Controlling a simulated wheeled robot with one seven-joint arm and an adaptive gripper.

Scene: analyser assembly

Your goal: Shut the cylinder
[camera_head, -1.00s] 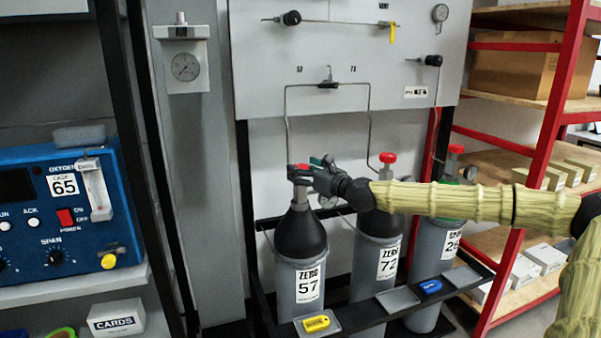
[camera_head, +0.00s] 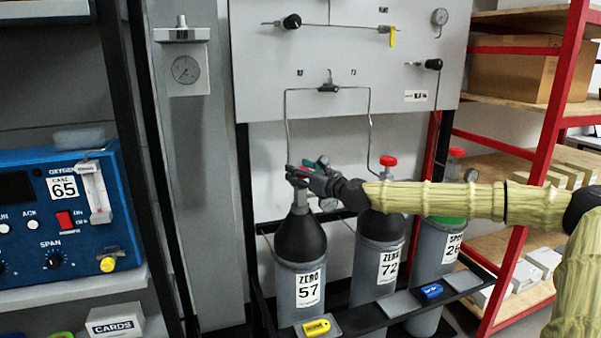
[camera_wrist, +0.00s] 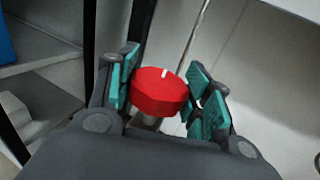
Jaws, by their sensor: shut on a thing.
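In the head view the fingers hide most of this knob. The cylinder ZERO 72 (camera_head: 378,265) stands in the middle with a red knob (camera_head: 388,161).
A grey panel (camera_head: 260,80) with tubing and valves is behind the cylinders. A blue analyser (camera_head: 50,210) sits on a shelf at left. A yellow tag (camera_head: 316,327) and a blue tag (camera_head: 431,290) lie on the rack's front ledge. Red-framed shelves (camera_head: 550,130) stand at right.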

